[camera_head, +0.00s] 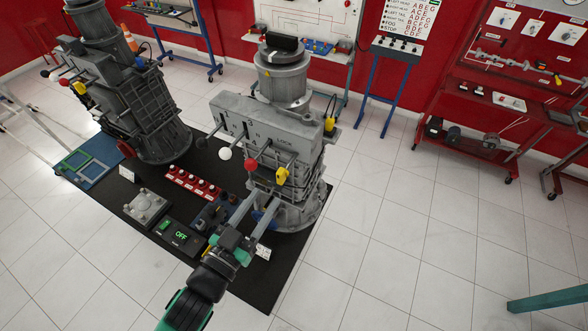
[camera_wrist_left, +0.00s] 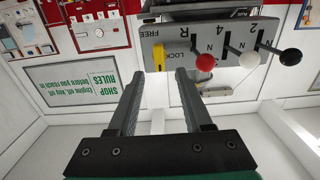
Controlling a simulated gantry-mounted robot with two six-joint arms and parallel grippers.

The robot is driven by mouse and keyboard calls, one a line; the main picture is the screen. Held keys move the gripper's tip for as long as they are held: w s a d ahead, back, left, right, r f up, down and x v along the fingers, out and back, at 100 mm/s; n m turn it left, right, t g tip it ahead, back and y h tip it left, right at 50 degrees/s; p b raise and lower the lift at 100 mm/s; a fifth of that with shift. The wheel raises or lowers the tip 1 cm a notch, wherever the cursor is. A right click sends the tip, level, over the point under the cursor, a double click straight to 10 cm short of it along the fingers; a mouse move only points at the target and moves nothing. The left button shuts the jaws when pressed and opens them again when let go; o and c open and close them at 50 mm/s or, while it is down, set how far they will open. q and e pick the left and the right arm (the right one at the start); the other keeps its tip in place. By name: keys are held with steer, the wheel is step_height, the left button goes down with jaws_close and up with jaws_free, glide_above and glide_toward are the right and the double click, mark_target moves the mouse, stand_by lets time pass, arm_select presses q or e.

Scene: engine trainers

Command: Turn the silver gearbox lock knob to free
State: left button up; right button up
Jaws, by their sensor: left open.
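The silver gearbox (camera_head: 262,120) stands in the middle of the head view, with LOCK lettering on its upper face. My left gripper (camera_head: 264,199) is open and empty. In the left wrist view its fingertips (camera_wrist_left: 158,74) sit either side of the knob's line, with the knob beyond them. My right gripper is not in view.
Levers with red, white (camera_wrist_left: 249,60) and black (camera_wrist_left: 291,57) balls stick out beside the knob. A darker gearbox (camera_head: 135,105) stands at left. A red switch strip (camera_head: 193,184) and an OFF box (camera_head: 181,236) lie on the black mat (camera_head: 262,289).

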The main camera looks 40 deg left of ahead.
mark_target(287, 166)
arm_select(q)
steer(key=p+x, duration=0.2)
steer(key=x, duration=0.9)
steer(key=shift+w, duration=0.3)
jaws_close()
steer(key=shift+r, duration=0.1)
stand_by(0.7)
